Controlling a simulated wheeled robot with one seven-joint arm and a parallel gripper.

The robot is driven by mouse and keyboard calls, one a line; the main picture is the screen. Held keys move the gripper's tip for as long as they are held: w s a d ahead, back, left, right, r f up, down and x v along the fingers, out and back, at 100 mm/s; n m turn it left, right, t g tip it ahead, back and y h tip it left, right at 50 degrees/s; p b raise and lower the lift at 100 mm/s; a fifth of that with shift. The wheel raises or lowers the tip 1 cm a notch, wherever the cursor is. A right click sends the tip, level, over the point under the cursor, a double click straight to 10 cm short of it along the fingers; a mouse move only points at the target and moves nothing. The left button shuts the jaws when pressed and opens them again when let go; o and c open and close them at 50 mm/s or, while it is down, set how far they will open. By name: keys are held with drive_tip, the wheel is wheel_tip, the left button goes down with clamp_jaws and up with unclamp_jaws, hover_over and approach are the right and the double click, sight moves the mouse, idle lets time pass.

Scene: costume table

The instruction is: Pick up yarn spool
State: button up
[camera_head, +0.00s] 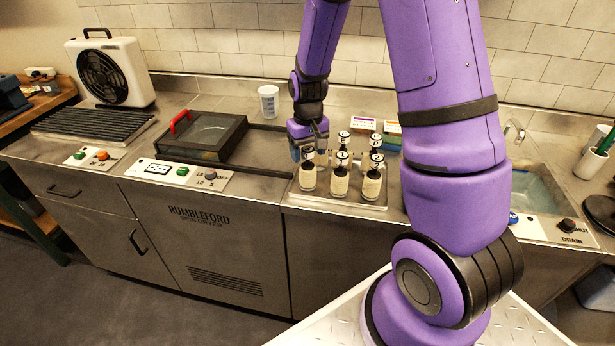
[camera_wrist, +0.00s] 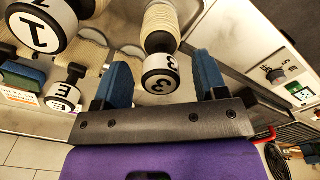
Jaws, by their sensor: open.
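Several spools (camera_head: 340,184) wound with cream yarn, with black-and-white numbered caps, stand upright on a metal tray (camera_head: 345,206) on the counter. My gripper (camera_head: 307,150) is at the tray's left back, close to the left spools. In the wrist view, my gripper (camera_wrist: 163,64) has its two blue fingers apart. One yarn spool (camera_wrist: 163,28), with a numbered white cap end, shows in the space between them, with gaps on both sides. A larger-looking cap marked 1 (camera_wrist: 38,32) and a smaller cap (camera_wrist: 62,95) are to its left. My arm hides the counter right of the tray.
Small coloured boxes (camera_head: 354,125) stand behind the spools. A white cup (camera_head: 268,101) is behind, near the wall. A flat dark-framed unit with a red handle (camera_head: 181,121) lies left of the tray. A sink (camera_head: 540,190) is at right, a fan (camera_head: 110,72) far left.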

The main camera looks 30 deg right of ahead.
sight(308, 168)
drive_tip(key=shift+f, duration=1.45)
clamp_jaws()
